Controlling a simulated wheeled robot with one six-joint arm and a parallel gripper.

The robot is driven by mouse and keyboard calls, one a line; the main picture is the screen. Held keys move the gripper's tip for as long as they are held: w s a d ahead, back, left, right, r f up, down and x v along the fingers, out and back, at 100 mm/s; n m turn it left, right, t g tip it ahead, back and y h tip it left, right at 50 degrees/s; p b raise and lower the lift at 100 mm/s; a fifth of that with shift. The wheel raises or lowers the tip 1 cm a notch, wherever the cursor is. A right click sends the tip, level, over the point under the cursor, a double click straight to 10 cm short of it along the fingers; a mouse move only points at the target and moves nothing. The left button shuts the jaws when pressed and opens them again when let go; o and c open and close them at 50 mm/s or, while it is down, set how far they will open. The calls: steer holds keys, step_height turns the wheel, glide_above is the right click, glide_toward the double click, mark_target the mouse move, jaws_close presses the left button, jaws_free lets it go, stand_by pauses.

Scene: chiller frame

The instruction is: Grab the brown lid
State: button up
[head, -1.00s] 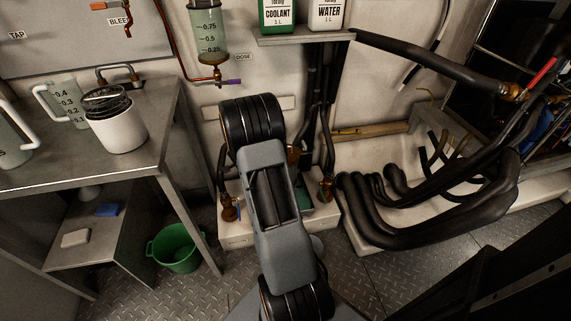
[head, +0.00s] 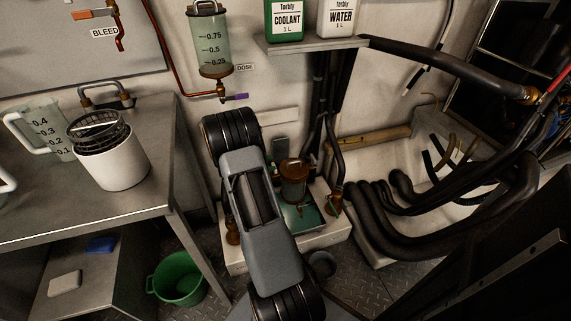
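A small brown canister (head: 293,190) stands on the low pale plinth just right of my arm. Its round brown top (head: 293,166) looks like a lid seated on it, though it is small and dark. My grey arm link with black joints rises through the middle of the head view, close to the left of the canister. My gripper is not in view, so whether it is open or shut does not show.
A steel bench (head: 150,200) at left holds a white pot with a black basket (head: 100,135) and a measuring jug (head: 40,130). A green bucket (head: 178,280) sits on the floor. Thick black pipes (head: 450,220) fill the right. A dosing cylinder (head: 212,45) hangs on the wall above.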

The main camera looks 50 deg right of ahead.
steer(key=b, duration=0.2)
glide_toward(293, 162)
steer(key=d+f, duration=0.2)
steer(key=shift+s+b+x, duration=0.15)
steer(key=shift+b+x, duration=0.6)
steer(key=shift+x, duration=0.9)
steer(key=shift+s+b+x, duration=0.15)
steer(key=shift+b+x, duration=0.6)
steer(key=shift+x, duration=0.9)
steer(key=shift+r, duration=0.25)
steer(key=shift+c, duration=0.4)
jaws_close()
